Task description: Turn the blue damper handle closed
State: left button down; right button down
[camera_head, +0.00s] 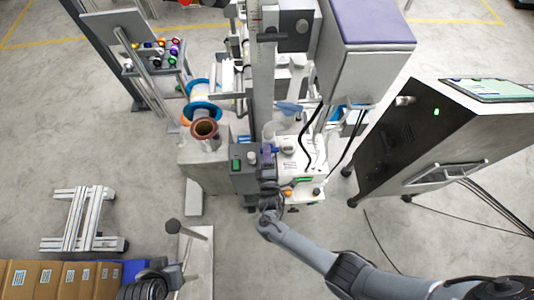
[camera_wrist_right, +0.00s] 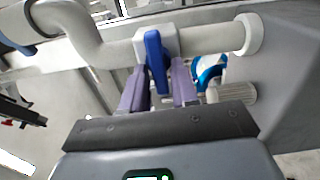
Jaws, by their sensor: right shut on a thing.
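The blue damper handle (camera_wrist_right: 156,60) stands out from a white valve body on a pale pipe (camera_wrist_right: 210,38) in the right wrist view. My right gripper (camera_wrist_right: 158,82) has its two purple fingers on either side of the handle and is shut on it. The handle points down toward the gripper's palm, roughly across the pipe. In the head view my right gripper (camera_head: 267,154) is at the front of the central machine, and its arm hides part of the machine. The handle is too small there to make out clearly. My left gripper is not in view.
A grey cabinet (camera_head: 400,150) stands to the right of the machine. Reels with blue flanges (camera_head: 203,112) sit on its left side. A pallet-like frame (camera_head: 78,218) and cardboard boxes (camera_head: 50,280) are at the lower left. Open floor lies at the left.

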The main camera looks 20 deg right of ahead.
jog(key=c, duration=1.1)
grip_release()
jog(key=p+v, duration=0.1)
jog(key=v, duration=0.9)
jog(key=shift+s+p, duration=0.35)
jog(key=shift+s, duration=0.05)
jog(key=shift+a, duration=0.1)
